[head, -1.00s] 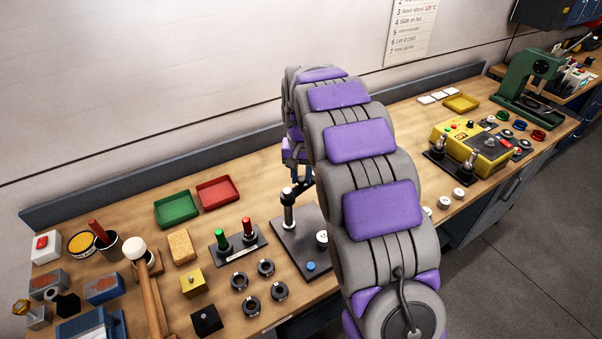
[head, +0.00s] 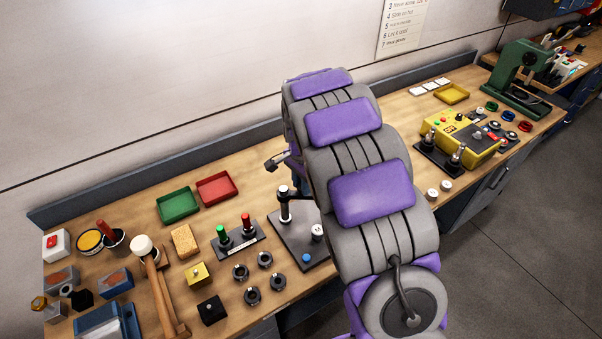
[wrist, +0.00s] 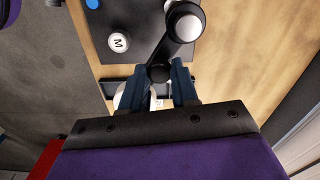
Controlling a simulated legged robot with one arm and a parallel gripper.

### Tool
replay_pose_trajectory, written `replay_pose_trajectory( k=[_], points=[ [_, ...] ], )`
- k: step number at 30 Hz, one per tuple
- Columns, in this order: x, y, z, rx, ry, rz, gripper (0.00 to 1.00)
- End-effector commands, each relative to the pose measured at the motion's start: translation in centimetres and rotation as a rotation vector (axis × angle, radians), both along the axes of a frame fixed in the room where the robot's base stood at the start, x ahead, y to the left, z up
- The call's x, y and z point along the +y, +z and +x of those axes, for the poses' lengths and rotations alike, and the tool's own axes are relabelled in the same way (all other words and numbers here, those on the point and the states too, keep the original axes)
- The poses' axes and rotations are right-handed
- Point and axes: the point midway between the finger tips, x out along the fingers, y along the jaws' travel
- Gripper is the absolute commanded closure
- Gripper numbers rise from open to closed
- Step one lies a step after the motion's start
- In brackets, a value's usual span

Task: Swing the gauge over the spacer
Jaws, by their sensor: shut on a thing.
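The gauge stand is a dark base plate (head: 296,244) with an upright steel post and a black swing arm (wrist: 176,42). In the wrist view my gripper (wrist: 160,76) has its blue fingers on either side of the swing arm's dark round end, shut on this part of the gauge. A white part shows partly behind the fingers; I cannot tell what it is. The spacer, apparently the pale round piece marked M (wrist: 118,42), stands on the plate, apart from the swing arm and to its left; it also shows in the head view (head: 317,231). My arm hides most of the gripper there.
A blue button (head: 306,258) is on the plate's front part. Left of the plate are a stand with green and red handles (head: 235,238) and several dark rings (head: 265,259). Green (head: 178,205) and red (head: 214,188) trays lie behind. A yellow control box (head: 468,135) stands right.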

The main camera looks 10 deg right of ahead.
Motion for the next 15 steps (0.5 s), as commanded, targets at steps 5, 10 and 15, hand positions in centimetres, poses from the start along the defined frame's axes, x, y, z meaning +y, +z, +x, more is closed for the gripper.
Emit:
replay_pose_trajectory(
  k=[5, 10, 15],
  points=[
    [0.3, 0.4, -0.8, -0.001, -0.162, 0.0, 1.0],
    [0.7, 0.2, -1.5, 0.002, -0.304, -0.001, 1.0],
    [1.1, 0.2, -1.8, -0.002, -0.418, 0.0, 1.0]
  ],
)
